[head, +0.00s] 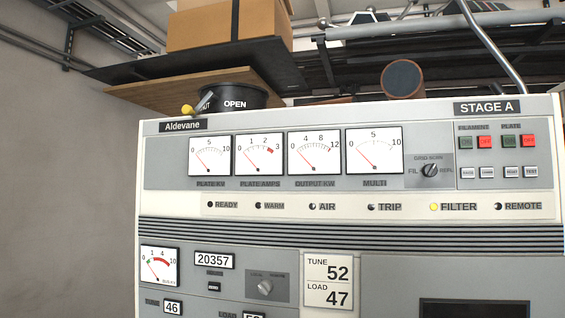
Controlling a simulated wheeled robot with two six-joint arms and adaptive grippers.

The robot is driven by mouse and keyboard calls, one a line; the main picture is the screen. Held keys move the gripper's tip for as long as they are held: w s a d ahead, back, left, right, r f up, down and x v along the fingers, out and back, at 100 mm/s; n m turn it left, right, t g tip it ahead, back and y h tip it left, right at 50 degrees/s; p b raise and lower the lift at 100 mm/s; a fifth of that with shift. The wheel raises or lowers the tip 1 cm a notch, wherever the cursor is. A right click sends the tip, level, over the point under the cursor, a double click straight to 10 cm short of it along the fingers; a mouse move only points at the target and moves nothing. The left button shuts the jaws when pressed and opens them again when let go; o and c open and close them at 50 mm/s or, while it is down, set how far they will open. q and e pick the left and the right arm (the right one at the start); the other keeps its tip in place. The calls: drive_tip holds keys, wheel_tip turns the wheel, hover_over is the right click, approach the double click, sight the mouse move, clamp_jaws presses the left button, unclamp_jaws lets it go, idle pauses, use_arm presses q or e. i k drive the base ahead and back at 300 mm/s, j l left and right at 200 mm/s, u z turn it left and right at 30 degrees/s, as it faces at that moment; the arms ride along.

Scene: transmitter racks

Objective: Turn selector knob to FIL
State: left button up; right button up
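The selector knob (430,170) is a small dark knob on the upper right of the grey meter panel of the Aldevane cabinet, right of the MULTI meter (374,151). The label FIL (412,171) is printed to its left, with small text above it and another label to its right. The knob's exact pointing direction is too small to tell for certain. Neither of my grippers is in the head view, and nothing touches the knob.
Red and grey-green buttons (485,142) sit right of the knob. The yellow FILTER lamp (434,207) is lit below it. Another knob (265,287) is on the lower panel. A black OPEN drum (234,103) and a cardboard box (225,25) are above and behind. The cabinet front is unobstructed.

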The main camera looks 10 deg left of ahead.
sight(429, 171)
drive_tip(key=i+l, duration=0.2)
drive_tip(key=l, duration=0.15)
drive_tip(key=i+l, duration=0.4)
drive_tip(key=l, duration=0.25)
